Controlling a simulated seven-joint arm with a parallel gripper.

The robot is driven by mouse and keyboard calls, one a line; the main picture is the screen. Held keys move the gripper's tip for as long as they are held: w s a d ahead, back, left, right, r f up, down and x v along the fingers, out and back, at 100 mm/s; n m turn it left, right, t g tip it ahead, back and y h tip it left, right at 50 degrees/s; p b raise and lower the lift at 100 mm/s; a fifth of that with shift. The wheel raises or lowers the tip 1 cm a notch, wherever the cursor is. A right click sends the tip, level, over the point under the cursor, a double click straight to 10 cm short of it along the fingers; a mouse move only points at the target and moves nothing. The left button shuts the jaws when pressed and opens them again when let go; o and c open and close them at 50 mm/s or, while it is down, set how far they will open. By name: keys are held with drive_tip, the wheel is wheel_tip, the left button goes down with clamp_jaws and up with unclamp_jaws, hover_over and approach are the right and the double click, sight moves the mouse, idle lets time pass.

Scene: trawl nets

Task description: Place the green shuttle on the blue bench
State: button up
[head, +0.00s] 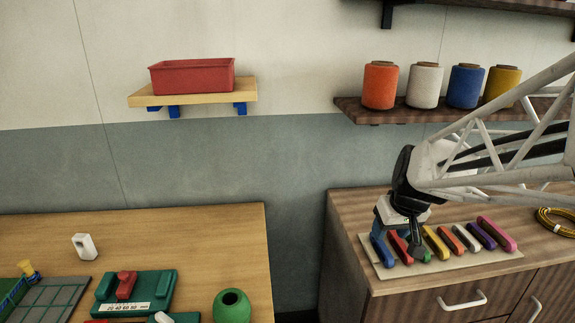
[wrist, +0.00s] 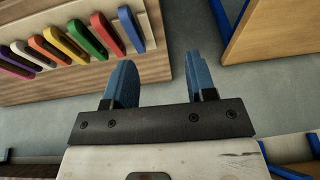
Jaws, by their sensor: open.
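The green shuttle lies in a row of coloured shuttles on a pale board on the dark wood cabinet, between a red and a yellow one. In the head view only a bit of it (head: 428,254) shows beside my gripper (head: 397,236); the wrist view shows it more fully (wrist: 86,37). My gripper (wrist: 157,62) is open and empty, its blue fingers apart. In the wrist view the green shuttle is left of the fingers. The light wood bench (head: 215,240) stands on the left; blue framing shows along its edge in the wrist view (wrist: 245,25).
A gap separates bench and cabinet. A wall shelf holds a red bin (head: 192,77). Several spools sit on a shelf above the cabinet.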

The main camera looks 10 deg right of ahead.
drive_tip(key=shift+t+h, duration=0.3)
drive_tip(key=shift+t, duration=0.2)
drive_tip(key=w+d+f, duration=0.3)
drive_tip(key=d, duration=0.3)
drive_tip(key=w+d+f, duration=0.3)
drive_tip(key=d, duration=0.2)
drive_tip(key=w+d+f, duration=0.2)
drive_tip(key=w+d, duration=0.1)
drive_tip(key=d, duration=0.3)
drive_tip(key=shift+w+d+f, duration=0.1)
drive_tip(key=shift+d+f, duration=0.25)
drive_tip(key=shift+f, duration=0.05)
drive_tip(key=shift+x, duration=1.3)
drive_tip(key=shift+f, duration=0.15)
drive_tip(key=shift+x, duration=2.45)
